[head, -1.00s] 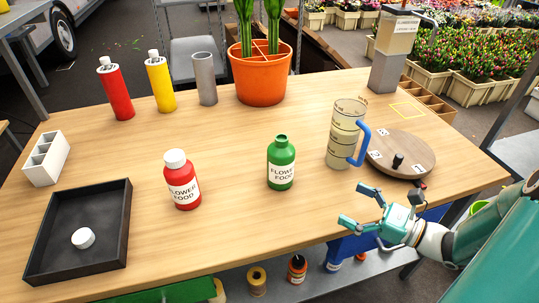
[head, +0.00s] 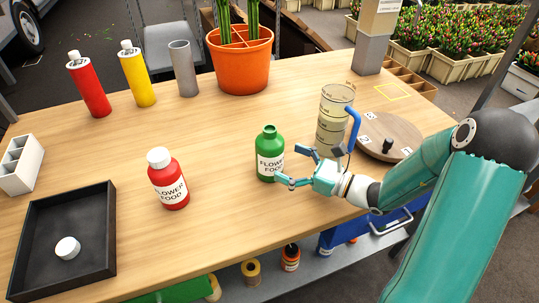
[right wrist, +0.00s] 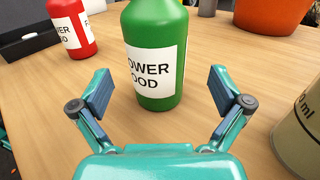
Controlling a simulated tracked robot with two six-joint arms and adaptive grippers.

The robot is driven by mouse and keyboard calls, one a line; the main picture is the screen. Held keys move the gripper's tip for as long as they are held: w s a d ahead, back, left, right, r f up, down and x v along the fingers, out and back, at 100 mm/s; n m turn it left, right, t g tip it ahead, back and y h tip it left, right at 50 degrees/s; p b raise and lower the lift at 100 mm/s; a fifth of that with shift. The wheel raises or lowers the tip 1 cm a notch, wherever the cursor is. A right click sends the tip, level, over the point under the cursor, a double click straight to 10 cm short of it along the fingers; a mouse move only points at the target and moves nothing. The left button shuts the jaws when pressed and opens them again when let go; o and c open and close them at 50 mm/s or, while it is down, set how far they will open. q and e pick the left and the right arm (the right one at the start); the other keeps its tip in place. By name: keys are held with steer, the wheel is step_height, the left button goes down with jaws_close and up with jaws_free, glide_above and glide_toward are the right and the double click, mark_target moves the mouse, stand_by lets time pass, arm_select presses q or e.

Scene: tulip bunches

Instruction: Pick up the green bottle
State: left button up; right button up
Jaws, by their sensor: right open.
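The green bottle (head: 270,142) stands upright and uncapped on the wooden table, with a white "FLOWER FOOD" label. In the right wrist view the green bottle (right wrist: 155,75) stands just ahead of and between the fingers. My right gripper (head: 298,168) is open, just right of the bottle in the head view. In the right wrist view my right gripper (right wrist: 158,95) shows its two fingers spread wide with nothing held. I cannot tell whether a finger touches the bottle. My left gripper is not in view.
A measuring jug (head: 332,118) with a blue handle stands close behind my right gripper. A red bottle (head: 168,180) with a white cap stands to the left. A black tray (head: 103,250) holds a white cap (head: 67,248). A round wooden board (head: 400,135) lies at right.

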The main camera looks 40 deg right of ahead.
mark_target(270, 153)
steer(key=shift+x, duration=2.65)
steer(key=shift+s+a+r, duration=0.15)
steer(key=shift+r, duration=0.05)
steer(key=c, duration=1.4)
steer(key=shift+o, duration=0.2)
steer(key=shift+r, duration=0.1)
step_height(270, 153, up, 20)
steer(key=p, duration=0.4)
